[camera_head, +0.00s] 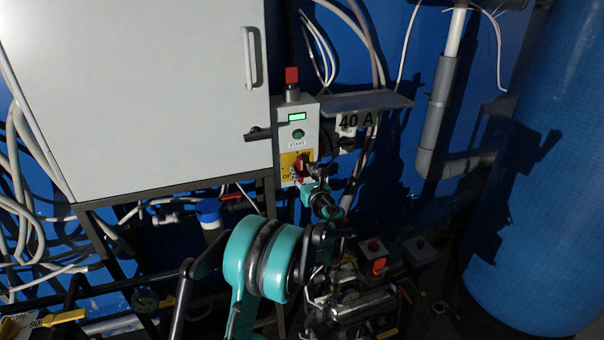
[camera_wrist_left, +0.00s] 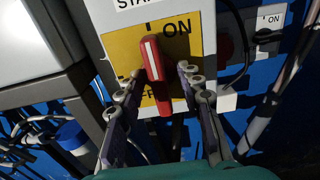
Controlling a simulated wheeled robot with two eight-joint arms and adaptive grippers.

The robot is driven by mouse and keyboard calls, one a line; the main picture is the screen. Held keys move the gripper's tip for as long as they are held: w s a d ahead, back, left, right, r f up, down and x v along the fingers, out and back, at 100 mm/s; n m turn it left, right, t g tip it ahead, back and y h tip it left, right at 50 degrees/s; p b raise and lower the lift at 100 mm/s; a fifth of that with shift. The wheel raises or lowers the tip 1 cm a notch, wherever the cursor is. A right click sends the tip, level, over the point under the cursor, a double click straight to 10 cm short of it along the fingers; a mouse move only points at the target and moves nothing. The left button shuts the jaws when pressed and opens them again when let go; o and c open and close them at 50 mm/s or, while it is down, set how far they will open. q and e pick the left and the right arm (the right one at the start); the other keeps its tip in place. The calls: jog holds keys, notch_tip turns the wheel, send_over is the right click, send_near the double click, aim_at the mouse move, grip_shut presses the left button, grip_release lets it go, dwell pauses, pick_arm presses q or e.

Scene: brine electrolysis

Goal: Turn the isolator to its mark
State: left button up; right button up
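The isolator is a red handle (camera_head: 301,168) on a yellow plate at the bottom of a grey control box (camera_head: 297,135). In the left wrist view the red handle (camera_wrist_left: 154,70) stands nearly upright. Its white-striped top points at a short black tick beside the word ON, and the lower lettering on the yellow plate (camera_wrist_left: 123,55) is partly hidden. My left gripper (camera_wrist_left: 158,82) is open, with one finger on each side of the handle and gaps visible between. My right gripper is not in view.
A green START button (camera_head: 298,134) sits above the isolator. A large grey cabinet (camera_head: 130,100) is at left, and a blue tank (camera_head: 535,190) at right. A 40 A label (camera_head: 357,121) and a shelf (camera_head: 358,102) are close to the box's right. Equipment crowds below.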

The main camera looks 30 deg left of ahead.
pick_arm(q)
jog(key=shift+w+a, duration=0.2)
jog(key=shift+a, duration=0.1)
jog(key=shift+r, duration=0.1)
grip_shut()
